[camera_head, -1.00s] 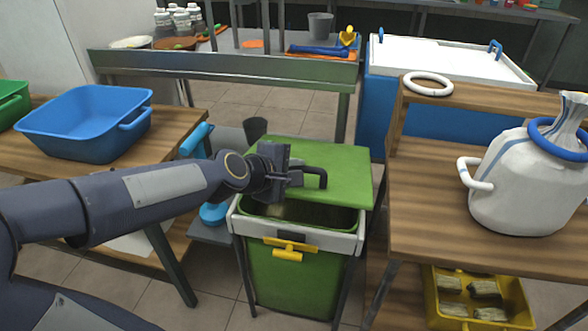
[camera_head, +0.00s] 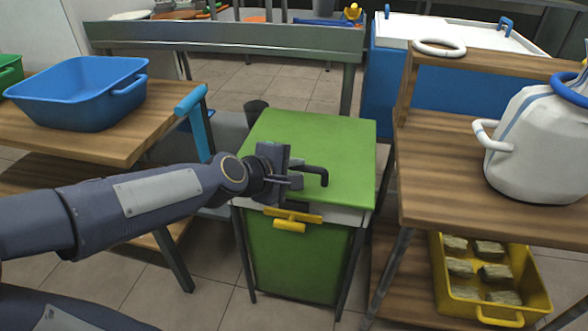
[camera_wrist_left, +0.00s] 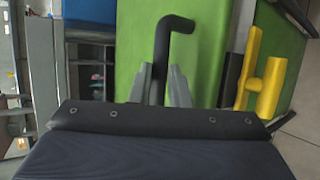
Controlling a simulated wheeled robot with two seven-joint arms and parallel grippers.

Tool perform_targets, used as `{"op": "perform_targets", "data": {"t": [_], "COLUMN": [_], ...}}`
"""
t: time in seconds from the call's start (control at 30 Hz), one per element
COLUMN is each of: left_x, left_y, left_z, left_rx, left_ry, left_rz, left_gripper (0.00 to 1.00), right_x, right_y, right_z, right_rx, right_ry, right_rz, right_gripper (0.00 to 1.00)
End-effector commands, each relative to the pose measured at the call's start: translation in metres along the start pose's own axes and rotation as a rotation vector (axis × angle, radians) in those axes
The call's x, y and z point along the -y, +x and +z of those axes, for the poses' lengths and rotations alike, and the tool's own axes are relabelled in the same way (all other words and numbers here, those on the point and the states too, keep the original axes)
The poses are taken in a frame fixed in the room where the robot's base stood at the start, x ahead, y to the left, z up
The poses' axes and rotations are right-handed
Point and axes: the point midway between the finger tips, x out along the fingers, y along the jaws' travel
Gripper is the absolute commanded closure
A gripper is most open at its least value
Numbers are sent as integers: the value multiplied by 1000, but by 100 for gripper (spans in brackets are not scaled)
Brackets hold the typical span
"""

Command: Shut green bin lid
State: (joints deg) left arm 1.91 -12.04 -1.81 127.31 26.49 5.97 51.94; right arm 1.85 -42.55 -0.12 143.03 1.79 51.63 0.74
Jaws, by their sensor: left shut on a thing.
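The green bin (camera_head: 300,262) stands in a frame between the two wooden tables. Its flat green lid (camera_head: 335,150) now covers the top, and no opening shows. A dark bent handle (camera_head: 318,172) is on the lid. My left gripper (camera_head: 296,172) is shut on this handle; the left wrist view shows the handle (camera_wrist_left: 175,30) between the two grey fingers (camera_wrist_left: 160,85). A yellow latch (camera_head: 291,220) is on the bin's front below the lid edge, and it also shows in the left wrist view (camera_wrist_left: 268,85). My right gripper is not in view.
A wooden table with a blue tub (camera_head: 80,95) is at left. Another wooden table (camera_head: 430,190) at right holds a white sack-like container (camera_head: 530,150). A yellow tray (camera_head: 470,300) sits on its lower shelf. Open tiled floor lies behind the bin.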

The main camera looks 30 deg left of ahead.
Motion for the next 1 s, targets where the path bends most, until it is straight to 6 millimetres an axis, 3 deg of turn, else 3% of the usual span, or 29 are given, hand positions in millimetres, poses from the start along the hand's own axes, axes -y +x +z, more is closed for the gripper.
{"op": "perform_targets", "data": {"t": [0.03,0.2,0.23,0.4,0.63,1.0], "left_x": [20,20,20,20,15,7], "left_y": [4,5,5,5,-8,-68], "left_z": [-1,-3,-3,-2,-2,-1], "left_rx": [4,2,2,2,0,-2], "left_ry": [-10,-12,-12,-12,-11,-8], "left_rz": [-46,-46,-47,-46,-41,-24], "left_gripper": [100,100,81,62,62,62], "right_x": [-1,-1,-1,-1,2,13], "right_y": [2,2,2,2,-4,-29], "right_z": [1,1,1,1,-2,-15], "right_rx": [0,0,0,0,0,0], "right_ry": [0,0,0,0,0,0], "right_rz": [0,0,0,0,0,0], "right_gripper": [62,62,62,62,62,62]}}
